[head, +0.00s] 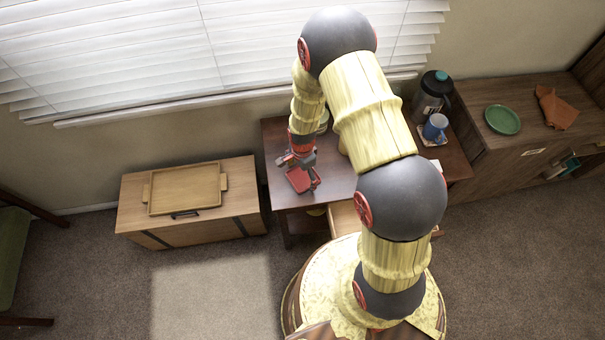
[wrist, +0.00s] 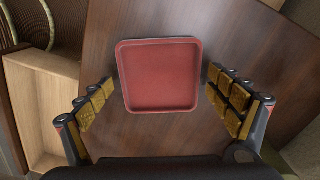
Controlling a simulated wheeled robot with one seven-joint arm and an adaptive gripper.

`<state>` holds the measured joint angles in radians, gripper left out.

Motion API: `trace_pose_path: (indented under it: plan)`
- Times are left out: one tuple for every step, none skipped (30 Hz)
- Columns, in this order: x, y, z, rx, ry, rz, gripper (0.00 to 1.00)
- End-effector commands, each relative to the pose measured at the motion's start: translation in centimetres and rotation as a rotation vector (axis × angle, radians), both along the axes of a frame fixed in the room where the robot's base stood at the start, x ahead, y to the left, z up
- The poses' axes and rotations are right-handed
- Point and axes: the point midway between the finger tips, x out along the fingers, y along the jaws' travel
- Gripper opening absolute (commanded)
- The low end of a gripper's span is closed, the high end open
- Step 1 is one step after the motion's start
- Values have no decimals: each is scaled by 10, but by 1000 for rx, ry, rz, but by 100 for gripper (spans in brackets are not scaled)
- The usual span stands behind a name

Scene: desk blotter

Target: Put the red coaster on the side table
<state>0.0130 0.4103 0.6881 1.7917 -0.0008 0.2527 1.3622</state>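The red coaster (wrist: 160,75) is a square with rounded corners and a raised rim. It appears to lie flat on a dark brown wooden table (wrist: 240,30), between my gripper's fingers. My gripper (wrist: 161,84) is open, with a small gap on each side of the coaster. In the head view my gripper (head: 300,166) is low over the left part of the dark table (head: 280,133), with the coaster (head: 297,181) at its fingers. My arm hides much of this table. I cannot tell for certain which furniture is the side table.
A pale open drawer (head: 343,217) juts from the dark table's front. A blue mug (head: 435,126) and a dark carafe (head: 430,97) stand at its right. A light wooden chest (head: 133,209) with a tray (head: 184,189) stands left. A green plate (head: 502,119) lies on the right cabinet.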

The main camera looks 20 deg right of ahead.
Motion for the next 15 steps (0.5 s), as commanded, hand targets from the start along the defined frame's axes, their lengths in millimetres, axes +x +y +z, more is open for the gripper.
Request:
trace_pose_path:
  plan:
    - [0, 0, 0, 0, 0, 0, 96]
    - [0, 0, 0, 0, 0, 0, 96]
    - [0, 0, 0, 0, 0, 0, 96]
    - [0, 0, 0, 0, 0, 0, 96]
    - [0, 0, 0, 0, 0, 0, 96]
    - [0, 0, 0, 0, 0, 0, 96]
    - [0, 0, 0, 0, 0, 0, 96]
    - [0, 0, 0, 0, 0, 0, 96]
    - [0, 0, 0, 0, 0, 0, 96]
    - [0, 0, 0, 0, 0, 0, 96]
    - [0, 0, 1, 0, 0, 0, 96]
    - [0, 0, 2, 0, 0, 0, 96]
    - [0, 0, 3, 0, 0, 0, 96]
    - [0, 0, 6, 0, -1, 0, 96]
    - [1, 0, 10, 0, -1, 0, 96]
